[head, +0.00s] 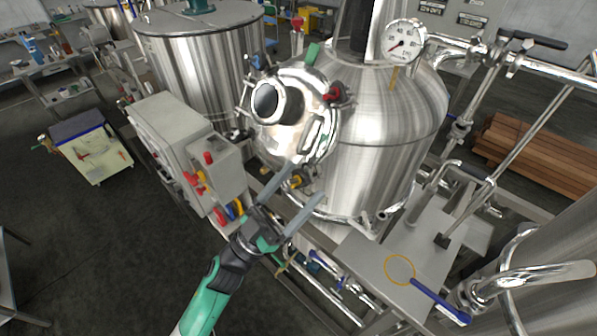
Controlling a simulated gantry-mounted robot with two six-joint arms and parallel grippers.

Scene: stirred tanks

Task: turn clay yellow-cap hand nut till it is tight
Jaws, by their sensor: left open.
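The yellow-capped hand nut (296,181) sits at the lower edge of the round manway cover (318,118) on the steel tank. It is small in the head view, and its body is partly hidden, so I cannot tell how far it is screwed in. My left gripper (309,181) is open, reaching up from below. Its two grey fingers lie on either side of the yellow nut in the picture; I cannot tell whether either one touches it. My right gripper is not in view.
A red hand nut (335,92) and a green one (313,53) sit on the cover's rim. A grey control box (183,142) with red knobs stands left of the gripper. A gauge (404,41) and pipes are at right. A yellow ring tool (400,269) lies on a steel platform.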

